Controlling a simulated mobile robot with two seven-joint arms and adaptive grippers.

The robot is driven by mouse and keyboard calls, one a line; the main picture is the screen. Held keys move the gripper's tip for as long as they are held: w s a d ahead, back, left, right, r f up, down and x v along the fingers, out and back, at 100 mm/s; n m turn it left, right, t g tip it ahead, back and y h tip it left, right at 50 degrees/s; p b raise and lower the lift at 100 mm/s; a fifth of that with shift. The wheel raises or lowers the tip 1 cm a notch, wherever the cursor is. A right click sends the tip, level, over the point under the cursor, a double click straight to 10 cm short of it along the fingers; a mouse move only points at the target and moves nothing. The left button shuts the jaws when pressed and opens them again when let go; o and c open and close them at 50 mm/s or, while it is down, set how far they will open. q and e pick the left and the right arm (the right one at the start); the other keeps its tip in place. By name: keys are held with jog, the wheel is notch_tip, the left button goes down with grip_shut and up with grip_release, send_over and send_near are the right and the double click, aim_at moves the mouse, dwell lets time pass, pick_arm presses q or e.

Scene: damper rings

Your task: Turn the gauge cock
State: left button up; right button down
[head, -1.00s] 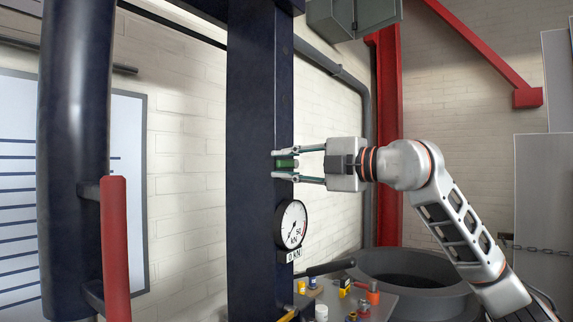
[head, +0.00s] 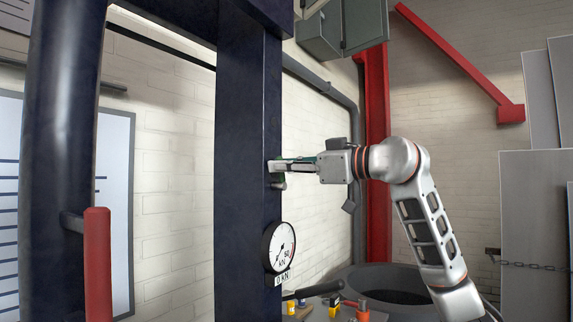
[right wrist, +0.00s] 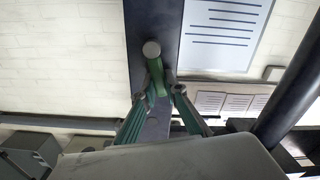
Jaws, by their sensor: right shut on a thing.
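The gauge cock has a grey round stem end (right wrist: 151,48) and a green lever (right wrist: 157,78) in the right wrist view. It sits on the side of the dark blue column (head: 240,150), above the round white gauge (head: 280,246). In the head view its grey stem (head: 278,185) shows just below my fingers. My right gripper (head: 283,166) reaches in from the right and is shut on the green lever. In the right wrist view its fingertips (right wrist: 160,91) lie on either side of the lever. My left gripper is not in view.
A red-gripped bar (head: 97,262) stands at the left by a dark pillar (head: 62,150). Below the gauge is a bench with small coloured items and a red-topped tool (head: 362,310). A grey round tub (head: 350,280) stands behind. A grey cabinet (head: 364,22) hangs above.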

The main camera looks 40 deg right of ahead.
jog(key=shift+w+d+r+m, duration=0.1)
jog(key=shift+d+m, duration=0.1)
jog(key=shift+m, duration=0.3)
jog(key=shift+w+d+m, duration=0.1)
jog(key=shift+d+m, duration=0.05)
jog(key=shift+m, duration=0.35)
jog(key=c, duration=2.3)
grip_release()
jog(key=shift+d+m, duration=0.2)
jog(key=shift+m, duration=0.2)
jog(key=shift+c, duration=0.2)
jog(key=o, duration=0.3)
jog(key=shift+b+v, duration=0.3)
jog(key=shift+v, duration=0.65)
jog(key=shift+s, duration=0.1)
jog(key=shift+b+v, duration=0.85)
jog(key=shift+v, duration=2.1)
